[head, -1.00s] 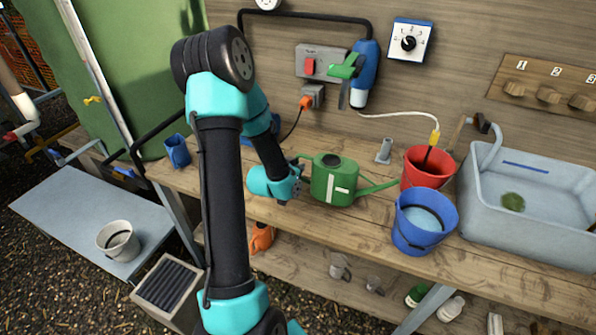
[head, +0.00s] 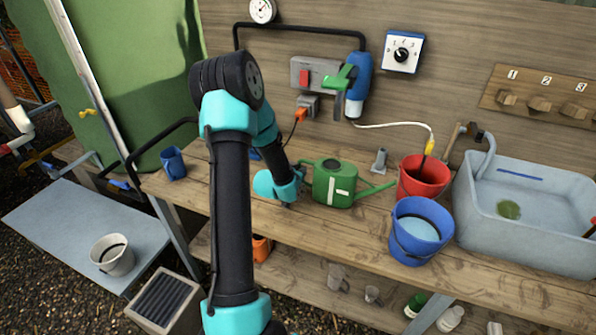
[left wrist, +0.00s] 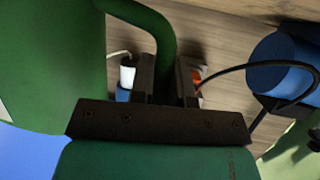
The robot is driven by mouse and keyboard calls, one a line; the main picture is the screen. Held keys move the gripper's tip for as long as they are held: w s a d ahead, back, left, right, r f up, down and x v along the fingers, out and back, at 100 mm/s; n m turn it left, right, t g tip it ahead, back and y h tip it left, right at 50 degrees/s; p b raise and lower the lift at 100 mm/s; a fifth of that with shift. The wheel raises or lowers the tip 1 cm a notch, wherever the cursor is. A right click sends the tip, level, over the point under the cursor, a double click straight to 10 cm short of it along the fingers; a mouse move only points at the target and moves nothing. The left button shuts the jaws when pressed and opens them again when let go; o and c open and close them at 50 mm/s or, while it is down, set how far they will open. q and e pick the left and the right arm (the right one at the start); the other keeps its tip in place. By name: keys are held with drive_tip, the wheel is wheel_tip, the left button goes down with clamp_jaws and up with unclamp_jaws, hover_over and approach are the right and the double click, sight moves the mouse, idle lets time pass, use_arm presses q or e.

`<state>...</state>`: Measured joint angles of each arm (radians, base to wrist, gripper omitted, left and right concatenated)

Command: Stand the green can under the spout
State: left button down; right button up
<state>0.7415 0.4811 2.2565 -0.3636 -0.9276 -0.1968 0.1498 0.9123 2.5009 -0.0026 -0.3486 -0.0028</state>
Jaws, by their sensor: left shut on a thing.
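The green can (head: 334,183) has a long spout pointing right and a white mark on its side. It is upright at the middle of the bench, and I cannot tell whether its base touches the wood. My left gripper (head: 299,177) is at its left side, shut on the handle. In the left wrist view, the fingers (left wrist: 166,80) close around the green handle (left wrist: 150,22), with the can's body (left wrist: 50,65) to the left. A blue wall fixture (head: 359,88) with a green lever (head: 341,79) hangs above and behind the can. My right gripper is not in view.
A red bucket (head: 423,180) and a blue bucket (head: 417,238) of water stand right of the can. A grey post (head: 379,162) stands behind its spout. A grey basin (head: 530,238) fills the right end. A blue cup (head: 173,163) stands at the left.

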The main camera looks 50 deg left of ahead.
use_arm(q)
drive_tip(key=shift+f, duration=0.4)
idle(0.7)
drive_tip(key=c, duration=1)
unclamp_jaws()
drive_tip(key=shift+s, duration=0.1)
